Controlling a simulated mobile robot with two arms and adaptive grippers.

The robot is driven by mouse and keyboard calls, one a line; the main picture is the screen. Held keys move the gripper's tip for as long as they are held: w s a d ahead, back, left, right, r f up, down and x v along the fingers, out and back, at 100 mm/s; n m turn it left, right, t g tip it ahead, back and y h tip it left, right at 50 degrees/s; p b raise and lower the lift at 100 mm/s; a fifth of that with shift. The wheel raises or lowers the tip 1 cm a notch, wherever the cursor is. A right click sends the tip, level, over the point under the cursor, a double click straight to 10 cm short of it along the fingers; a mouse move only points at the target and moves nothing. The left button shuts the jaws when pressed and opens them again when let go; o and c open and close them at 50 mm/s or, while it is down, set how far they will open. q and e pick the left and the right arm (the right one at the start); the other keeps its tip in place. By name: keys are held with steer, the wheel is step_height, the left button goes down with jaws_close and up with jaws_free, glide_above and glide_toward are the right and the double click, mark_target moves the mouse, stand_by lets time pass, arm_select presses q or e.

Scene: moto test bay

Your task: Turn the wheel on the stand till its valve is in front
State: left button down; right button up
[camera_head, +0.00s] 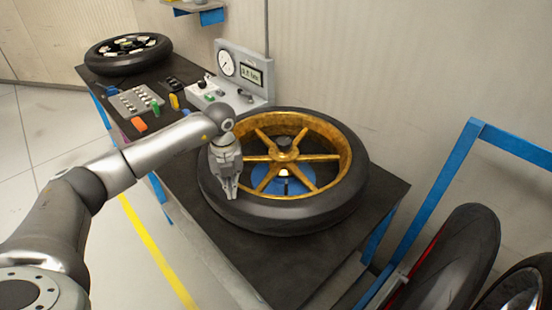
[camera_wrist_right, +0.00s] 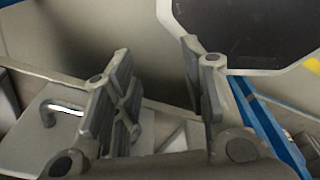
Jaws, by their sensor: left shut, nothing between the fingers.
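The wheel (camera_head: 310,213) has a black tyre and a gold rim with several spokes. It lies flat on a blue stand (camera_head: 283,182), which shows between the spokes, at the near end of the dark bench. My left gripper (camera_head: 231,194) is shut and empty, pointing down at the tyre's left side. Its tips overlap the tyre in the head view; I cannot tell whether they touch it. My right gripper (camera_wrist_right: 158,62) shows in the right wrist view, open with nothing between its fingers.
A gauge box (camera_head: 240,72) stands behind the wheel by the wall. Farther left on the bench (camera_head: 385,190) are a tray of small parts (camera_head: 136,101), coloured pieces and another tyre (camera_head: 128,60). A blue rack (camera_head: 430,195) with tyres stands at the right.

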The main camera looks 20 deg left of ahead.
mark_target(216, 179)
arm_select(q)
steer(key=shift+w+a, duration=0.2)
steer(key=shift+a, duration=0.95)
steer(key=shift+w+a+f+b, duration=0.1)
steer(key=shift+w+a+b, duration=0.1)
steer(key=shift+a+b, duration=0.2)
steer(key=shift+w+a+f+b, duration=0.1)
steer(key=shift+w+a+b, duration=0.15)
steer(key=shift+a, duration=0.25)
steer(key=shift+w+a+r+b, duration=0.1)
steer(key=shift+w+a+b, duration=0.2)
steer(key=shift+a, duration=0.4)
steer(key=shift+w+a+b, duration=0.15)
steer(key=shift+w+a, duration=0.1)
steer(key=shift+a, duration=0.45)
steer(key=shift+w+a+b, duration=0.45)
steer(key=shift+w+a, duration=0.3)
steer(key=shift+a, duration=0.3)
steer(key=shift+w+a+b, duration=0.45)
steer(key=shift+w+a, duration=0.25)
steer(key=shift+a, duration=0.3)
steer(key=shift+r, duration=0.1)
step_height(216, 179, up, 6)
steer(key=p, duration=0.5)
